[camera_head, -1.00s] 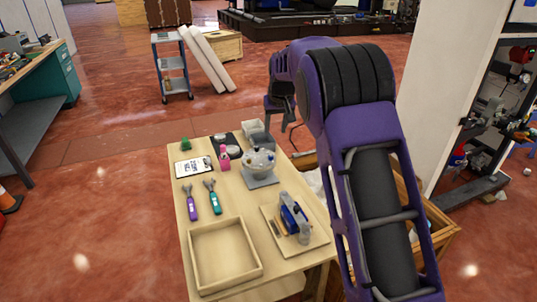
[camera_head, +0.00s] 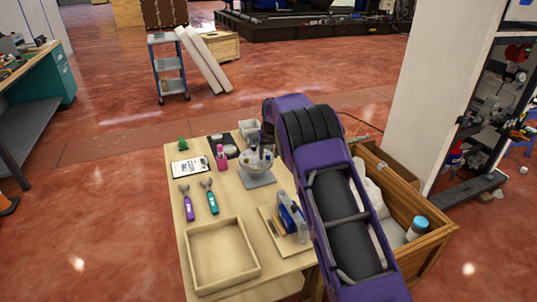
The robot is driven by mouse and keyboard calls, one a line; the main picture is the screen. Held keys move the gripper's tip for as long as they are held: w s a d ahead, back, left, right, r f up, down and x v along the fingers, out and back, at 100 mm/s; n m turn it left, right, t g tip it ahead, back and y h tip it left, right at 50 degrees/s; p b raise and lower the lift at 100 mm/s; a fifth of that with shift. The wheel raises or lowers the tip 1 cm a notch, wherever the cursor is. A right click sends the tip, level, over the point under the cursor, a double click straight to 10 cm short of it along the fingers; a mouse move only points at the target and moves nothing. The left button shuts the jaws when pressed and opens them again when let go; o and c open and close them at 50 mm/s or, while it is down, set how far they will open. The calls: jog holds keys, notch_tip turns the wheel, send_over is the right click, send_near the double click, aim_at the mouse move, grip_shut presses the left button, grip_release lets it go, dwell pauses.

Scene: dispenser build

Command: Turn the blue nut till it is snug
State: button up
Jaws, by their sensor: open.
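The pale rounded assembly (camera_head: 257,162) stands on a grey square base (camera_head: 257,179) towards the back of the wooden table. Small coloured parts sit on its top, but they are too small for me to pick out the blue nut. My gripper (camera_head: 265,146) is open and hangs from my purple arm over the assembly's top. Its fingers are small and partly lost against the parts there, so I cannot tell whether they touch any of them.
Purple (camera_head: 187,202) and teal (camera_head: 209,197) wrenches lie left on the table (camera_head: 230,205). An empty wooden tray (camera_head: 221,278) is in front, a blue-and-grey device (camera_head: 290,216) on a board at right. A pink bottle (camera_head: 221,158) and clipboard (camera_head: 190,167) are behind; a crate (camera_head: 432,250) stands right.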

grip_shut()
jog(key=shift+a+m, duration=0.1)
jog(key=shift+m, duration=0.2)
dwell(0.3)
jog(key=m, duration=0.1)
jog(key=m+h, duration=0.1)
jog(key=m, duration=0.1)
jog(key=m+h+p, duration=0.1)
jog(key=m, duration=0.1)
jog(key=shift+a, duration=0.3)
jog(key=m+h, duration=0.1)
jog(key=m, duration=0.1)
jog(key=m+g, duration=0.1)
jog(key=m, duration=0.1)
jog(key=shift+m+h+p, duration=0.3)
jog(key=shift+h, duration=0.1)
jog(key=shift+a, duration=0.1)
